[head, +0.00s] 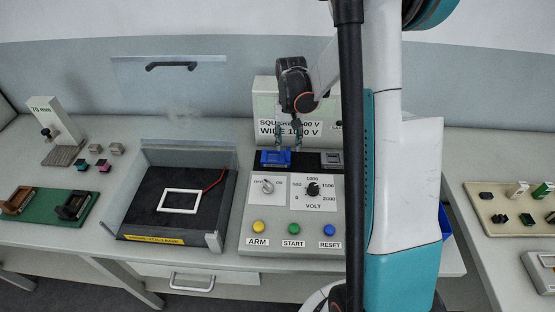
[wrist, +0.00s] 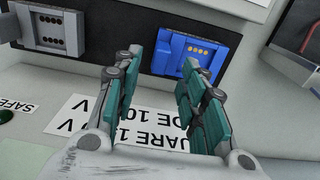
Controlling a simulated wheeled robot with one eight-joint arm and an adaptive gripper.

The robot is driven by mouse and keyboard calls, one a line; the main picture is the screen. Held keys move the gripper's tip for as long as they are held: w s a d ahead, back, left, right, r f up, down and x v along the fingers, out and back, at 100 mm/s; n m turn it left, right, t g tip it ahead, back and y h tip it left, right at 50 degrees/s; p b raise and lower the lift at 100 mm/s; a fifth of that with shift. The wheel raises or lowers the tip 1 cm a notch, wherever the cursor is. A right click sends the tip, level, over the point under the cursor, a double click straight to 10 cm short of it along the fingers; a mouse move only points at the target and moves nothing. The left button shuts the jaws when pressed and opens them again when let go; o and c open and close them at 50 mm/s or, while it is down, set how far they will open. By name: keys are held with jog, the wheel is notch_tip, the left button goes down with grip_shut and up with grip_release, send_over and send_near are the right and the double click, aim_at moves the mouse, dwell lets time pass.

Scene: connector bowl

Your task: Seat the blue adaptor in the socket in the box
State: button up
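The blue adaptor (head: 273,158) sits in the left part of the black strip on the tester. In the wrist view the blue adaptor (wrist: 186,54) shows a row of gold contacts on its recessed face. My gripper (head: 288,147) is just above and behind it, pointing down. In the wrist view my gripper (wrist: 160,62) has its two teal-padded fingers apart, with nothing between them; the adaptor lies beyond the fingertips. A grey socket piece (head: 331,158) with dark holes sits in the strip's right part; it also shows in the wrist view (wrist: 55,32).
An open box (head: 229,205) with dark lining, a white frame (head: 180,201) and a red wire stands left of the tester (head: 290,222). Small connectors and a green tray (head: 45,211) lie farther left. A pale board (head: 508,212) with connectors is at right.

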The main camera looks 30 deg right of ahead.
aim_at(288, 148)
notch_tip(288, 148, down, 4)
jog(key=shift+w+d+f+b, duration=0.1)
jog(key=shift+f+b, duration=0.05)
jog(key=shift+b, duration=0.55)
grip_shut()
